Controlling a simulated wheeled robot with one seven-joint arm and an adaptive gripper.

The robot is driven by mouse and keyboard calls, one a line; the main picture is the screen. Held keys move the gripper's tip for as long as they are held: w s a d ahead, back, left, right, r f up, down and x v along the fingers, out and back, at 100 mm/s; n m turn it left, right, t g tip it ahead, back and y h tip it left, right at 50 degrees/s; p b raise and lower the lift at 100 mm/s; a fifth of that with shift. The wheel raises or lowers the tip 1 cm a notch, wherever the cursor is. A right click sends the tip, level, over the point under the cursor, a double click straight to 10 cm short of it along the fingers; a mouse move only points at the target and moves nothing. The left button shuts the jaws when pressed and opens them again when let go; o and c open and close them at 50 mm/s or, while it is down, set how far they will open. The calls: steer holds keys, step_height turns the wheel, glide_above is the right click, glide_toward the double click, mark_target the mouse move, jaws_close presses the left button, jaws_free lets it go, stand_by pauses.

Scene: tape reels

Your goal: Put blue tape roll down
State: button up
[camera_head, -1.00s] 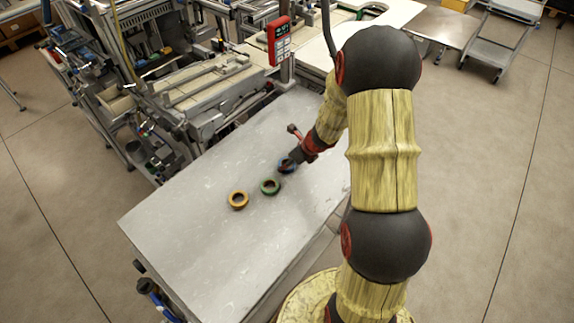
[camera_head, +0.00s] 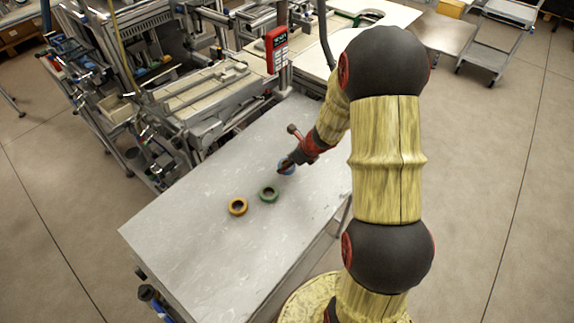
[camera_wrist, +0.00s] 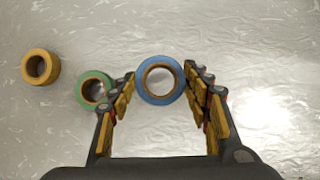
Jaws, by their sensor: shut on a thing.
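The blue tape roll (camera_wrist: 160,99) is between the fingers of my gripper (camera_wrist: 160,78), which is shut on it. In the head view the blue roll (camera_head: 289,168) is partly hidden by my gripper (camera_head: 284,166), over the grey table (camera_head: 200,240). It looks larger than the other rolls in the wrist view. I cannot tell for sure whether it touches the table. A green tape roll (camera_head: 268,201) lies to its lower left; in the wrist view the left finger partly covers this green roll (camera_wrist: 82,88).
An orange-yellow tape roll (camera_head: 237,213) lies left of the green one; it also shows in the wrist view (camera_wrist: 40,80). The table's near left part is clear. Workshop machinery (camera_head: 200,95) and a red handheld device (camera_head: 277,45) stand along the far side.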

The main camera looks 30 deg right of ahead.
steer(key=s+r+p, duration=0.3)
steer(key=s+r, duration=0.5)
steer(key=s, duration=0.5)
steer(key=shift+s+d+r, duration=0.15)
steer(key=shift+r, duration=0.25)
steer(key=shift+s, duration=0.1)
